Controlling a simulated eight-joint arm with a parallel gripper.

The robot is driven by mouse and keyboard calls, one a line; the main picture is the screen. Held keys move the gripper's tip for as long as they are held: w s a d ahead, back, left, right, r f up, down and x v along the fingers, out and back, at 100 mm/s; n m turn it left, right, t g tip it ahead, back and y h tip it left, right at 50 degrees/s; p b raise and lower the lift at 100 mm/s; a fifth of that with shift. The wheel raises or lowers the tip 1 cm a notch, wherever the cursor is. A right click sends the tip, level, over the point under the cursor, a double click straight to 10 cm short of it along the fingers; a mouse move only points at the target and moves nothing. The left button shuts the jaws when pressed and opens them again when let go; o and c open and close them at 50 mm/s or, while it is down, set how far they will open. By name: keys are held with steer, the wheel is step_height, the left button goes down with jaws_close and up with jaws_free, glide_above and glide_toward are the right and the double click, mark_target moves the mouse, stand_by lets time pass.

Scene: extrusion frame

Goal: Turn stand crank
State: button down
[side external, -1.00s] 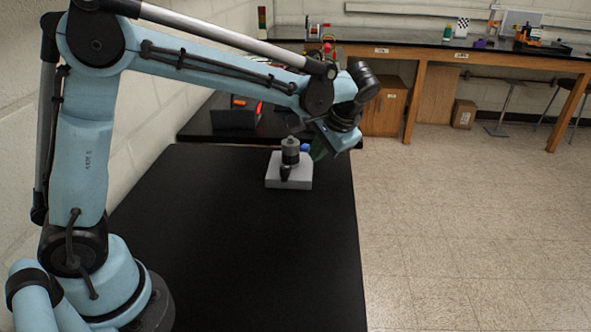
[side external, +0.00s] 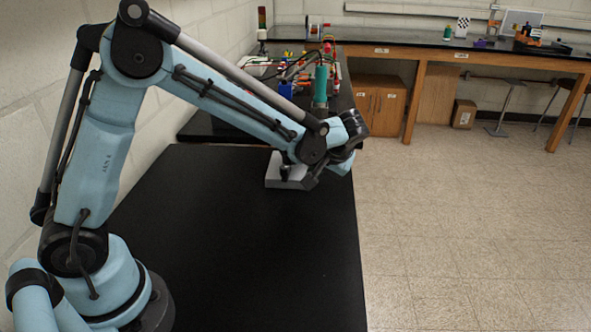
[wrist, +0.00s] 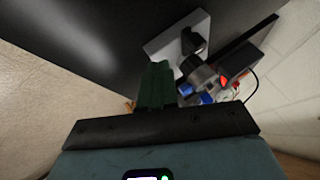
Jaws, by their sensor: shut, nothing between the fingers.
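The stand has a light grey base plate (side external: 275,180) near the far right part of the black table. My forearm hides most of its upper part in the side view. In the wrist view, the plate (wrist: 160,42) carries a black knob or handle (wrist: 194,41), a grey cylinder (wrist: 203,75) and blue parts (wrist: 187,90). I cannot tell which piece is the crank. My gripper, with dark green fingers (wrist: 157,84), is shut and empty, just beside the stand in the wrist view. Its fingertips are hidden in the side view; contact cannot be told.
The black table (side external: 230,250) is clear in front of the stand. A second dark table behind holds a teal cylinder (side external: 320,85) and coloured equipment. A white wall (side external: 165,95) runs along the left. Open floor (side external: 460,220) lies to the right.

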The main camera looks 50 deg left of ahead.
mark_target(288, 174)
steer(key=a, duration=0.1)
steer(key=a+f, duration=0.1)
steer(key=a, duration=0.1)
steer(key=shift+s+a+f, duration=0.2)
steer(key=shift+s+f, duration=0.1)
steer(key=shift+f, duration=0.05)
steer(key=shift+s+a, duration=0.35)
steer(key=shift+a, duration=0.4)
steer(key=shift+s+a+m+t, duration=0.3)
steer(key=shift+s+m+t, duration=0.1)
steer(key=shift+m, duration=0.2)
